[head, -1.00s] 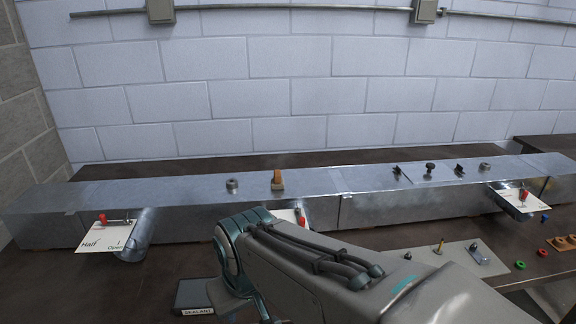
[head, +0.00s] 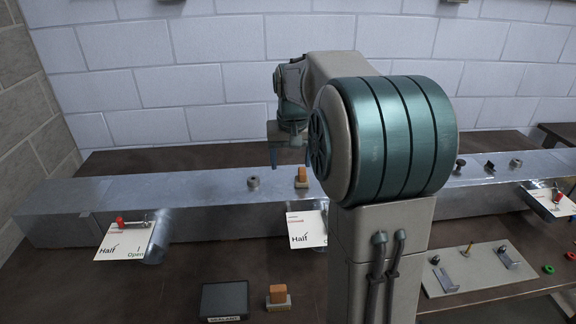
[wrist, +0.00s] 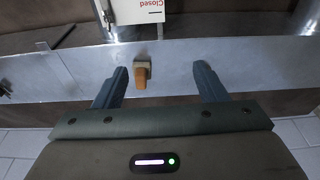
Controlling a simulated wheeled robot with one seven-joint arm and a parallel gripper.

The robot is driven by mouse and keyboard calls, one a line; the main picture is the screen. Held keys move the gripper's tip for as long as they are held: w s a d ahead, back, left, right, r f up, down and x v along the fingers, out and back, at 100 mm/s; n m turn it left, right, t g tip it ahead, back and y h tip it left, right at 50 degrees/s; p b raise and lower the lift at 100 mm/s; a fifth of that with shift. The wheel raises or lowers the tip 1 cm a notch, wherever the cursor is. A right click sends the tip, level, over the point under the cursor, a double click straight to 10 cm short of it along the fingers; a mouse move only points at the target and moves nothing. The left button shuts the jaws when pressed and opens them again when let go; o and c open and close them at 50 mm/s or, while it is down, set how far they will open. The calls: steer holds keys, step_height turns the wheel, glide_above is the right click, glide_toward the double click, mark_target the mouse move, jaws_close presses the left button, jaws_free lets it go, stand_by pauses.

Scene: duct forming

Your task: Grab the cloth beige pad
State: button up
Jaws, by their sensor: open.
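A small block with an orange-brown top and a beige pad-like base (head: 301,184) stands on top of the metal duct. It also shows in the wrist view (wrist: 141,72), beyond the fingertips and between the two fingers, left of their middle. A similar block with a brown top and a paler beige-grey base (head: 278,301) stands on the dark table in front. I cannot tell from the frames which base is cloth. My gripper (head: 290,163) is open and empty, above the duct close to the first block; it also shows in the wrist view (wrist: 160,76).
The long metal duct (head: 190,187) runs across the table. A metal ring (head: 253,183) stands left of the block. Cards with red-handled levers (head: 124,242) sit along the front. A black sealant box (head: 224,300) lies in front. A plate with small hardware (head: 478,268) lies right.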

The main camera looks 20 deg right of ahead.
steer(key=m+p, duration=0.1)
steer(key=p, duration=0.1)
glide_above(302, 170)
steer(key=s, duration=0.2)
steer(key=f, duration=0.3)
steer(key=w+f, duration=0.1)
steer(key=f, duration=0.5)
steer(key=shift+w+p, duration=0.35)
steer(key=shift+w+d+f+p, duration=0.15)
steer(key=shift+f+p, duration=0.35)
steer(key=shift+f, duration=0.85)
steer(key=shift+w+a+f+p, duration=0.15)
steer(key=shift+f+p, duration=0.35)
steer(key=shift+f, duration=0.8)
steer(key=shift+d, duration=0.1)
steer(key=c, duration=1.1)
